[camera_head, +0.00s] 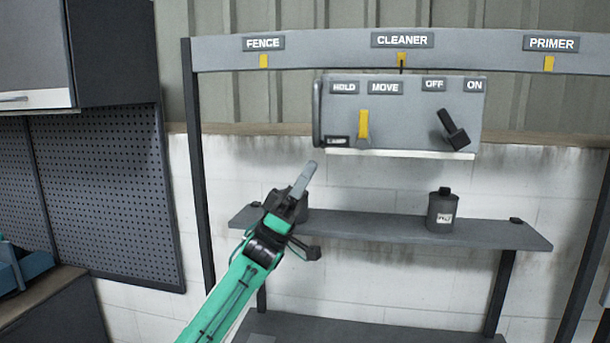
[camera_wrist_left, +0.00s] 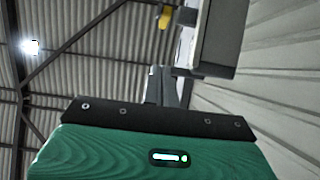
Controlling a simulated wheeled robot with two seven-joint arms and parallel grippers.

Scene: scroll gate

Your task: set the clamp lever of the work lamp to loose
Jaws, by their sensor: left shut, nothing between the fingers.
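A grey panel box (camera_head: 405,95) hangs below the beam, under the CLEANER sign. A yellow lever (camera_head: 363,125) stands about upright on it, below the HOLD and MOVE labels. A black lever (camera_head: 453,128) sits tilted below OFF and ON. A small dark label at the box's lower left is too small to read surely. No label reading loose shows. My left gripper (camera_head: 311,167) is shut and empty, below and left of the box, apart from it. In the left wrist view its fingers (camera_wrist_left: 164,86) show with the box (camera_wrist_left: 212,38) and a yellow part (camera_wrist_left: 165,18) above. My right gripper is out of view.
The beam (camera_head: 330,46) carries FENCE, CLEANER and PRIMER signs with yellow tabs. A grey shelf (camera_head: 385,230) below holds a dark canister (camera_head: 440,212). A pegboard (camera_head: 100,185) and a cabinet (camera_head: 112,50) stand at left. The space in front of the box is clear.

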